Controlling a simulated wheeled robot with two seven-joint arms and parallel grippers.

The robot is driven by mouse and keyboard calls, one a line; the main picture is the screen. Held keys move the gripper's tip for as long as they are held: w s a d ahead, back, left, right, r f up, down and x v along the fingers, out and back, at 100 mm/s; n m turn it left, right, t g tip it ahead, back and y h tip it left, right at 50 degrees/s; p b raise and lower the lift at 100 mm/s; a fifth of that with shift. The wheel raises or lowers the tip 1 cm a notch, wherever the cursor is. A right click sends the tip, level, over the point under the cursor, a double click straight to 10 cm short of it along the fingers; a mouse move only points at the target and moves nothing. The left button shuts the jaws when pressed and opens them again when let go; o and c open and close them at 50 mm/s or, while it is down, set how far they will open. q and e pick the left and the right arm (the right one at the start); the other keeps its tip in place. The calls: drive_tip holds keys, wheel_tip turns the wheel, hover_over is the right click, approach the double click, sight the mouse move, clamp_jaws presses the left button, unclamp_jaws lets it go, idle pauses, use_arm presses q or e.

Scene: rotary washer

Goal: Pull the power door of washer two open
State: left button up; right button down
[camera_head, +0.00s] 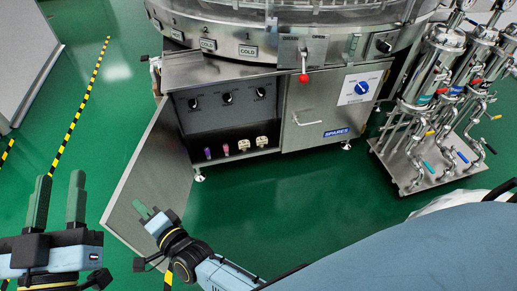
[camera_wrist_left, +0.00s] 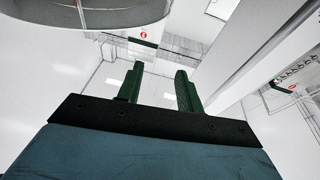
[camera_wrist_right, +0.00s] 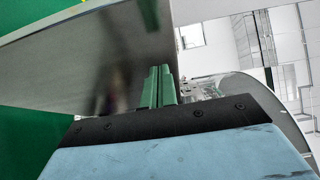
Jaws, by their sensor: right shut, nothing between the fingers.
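The metal power door (camera_head: 148,178) stands swung open at the left of the washer cabinet, exposing a compartment (camera_head: 228,112) with black knobs and several plugs. My right gripper (camera_head: 147,208) is shut and empty, close against the lower part of the door's visible face; I cannot tell whether it touches. The door also shows as a large grey panel in the right wrist view (camera_wrist_right: 85,60), beside the shut right fingers (camera_wrist_right: 158,86). My left gripper (camera_head: 57,203) is open and empty, left of the door and apart from it. Its spread fingers also show in the left wrist view (camera_wrist_left: 156,90).
A closed cabinet door (camera_head: 318,118) with a blue rotary switch and a SPARES label is right of the compartment. A cart with metal cylinders and valves (camera_head: 430,160) stands at the right. Green floor (camera_head: 240,215) in front is mostly clear.

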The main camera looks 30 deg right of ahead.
idle(0.3)
